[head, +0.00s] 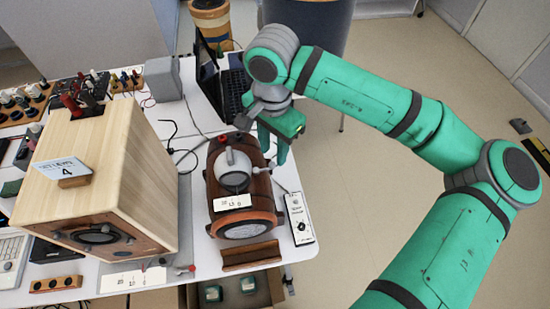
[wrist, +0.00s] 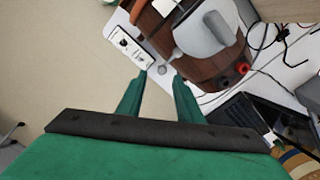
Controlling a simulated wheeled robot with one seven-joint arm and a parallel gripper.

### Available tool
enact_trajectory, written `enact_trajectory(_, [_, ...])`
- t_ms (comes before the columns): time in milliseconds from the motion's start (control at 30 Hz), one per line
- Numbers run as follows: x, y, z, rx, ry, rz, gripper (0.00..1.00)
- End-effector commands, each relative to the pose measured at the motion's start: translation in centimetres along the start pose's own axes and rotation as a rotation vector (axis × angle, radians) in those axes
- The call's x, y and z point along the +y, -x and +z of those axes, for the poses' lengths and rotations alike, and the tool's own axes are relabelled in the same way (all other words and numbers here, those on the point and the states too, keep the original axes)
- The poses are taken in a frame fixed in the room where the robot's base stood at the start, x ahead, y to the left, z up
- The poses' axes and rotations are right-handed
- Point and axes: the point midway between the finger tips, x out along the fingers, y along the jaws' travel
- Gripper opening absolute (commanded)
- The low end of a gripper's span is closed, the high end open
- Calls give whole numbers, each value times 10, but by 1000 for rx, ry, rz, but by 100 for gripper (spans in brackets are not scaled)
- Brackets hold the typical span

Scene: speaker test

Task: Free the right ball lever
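The brown barrel-shaped speaker (head: 262,190) lies on the white table, with a grey horn-like part (head: 234,180) on its top and front. In the wrist view the speaker (wrist: 208,68) is at the upper right. A small grey ball (wrist: 163,68) shows beside the speaker, on the side towards the white control box; it looks like the right ball lever. My gripper (wrist: 160,76) is open, its green fingers apart with the ball seen between their tips. I cannot tell whether they touch it. In the head view my gripper (head: 274,150) is at the speaker's back right.
A white control box (head: 299,218) lies right of the speaker, near the table edge. A large wooden speaker (head: 108,180) with a card marked 4 stands left. A dark laptop (head: 232,92) and cables lie behind. A wooden strip (head: 251,256) lies in front.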

Motion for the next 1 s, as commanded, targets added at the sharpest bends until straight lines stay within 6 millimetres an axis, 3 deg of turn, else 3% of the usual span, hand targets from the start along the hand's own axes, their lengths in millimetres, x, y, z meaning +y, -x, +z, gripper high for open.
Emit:
enact_trajectory(100, [-1, -21, 2, -4, 3, 0, 33])
enact_trajectory(300, [3, -44, -3, -2, -8, 0, 33])
enact_trajectory(733, [5, -52, -5, 0, -13, -1, 33])
enact_trajectory(867, [4, -52, -4, 0, -12, -1, 2])
enact_trajectory(1000, [3, -52, -3, 0, -8, -1, 0])
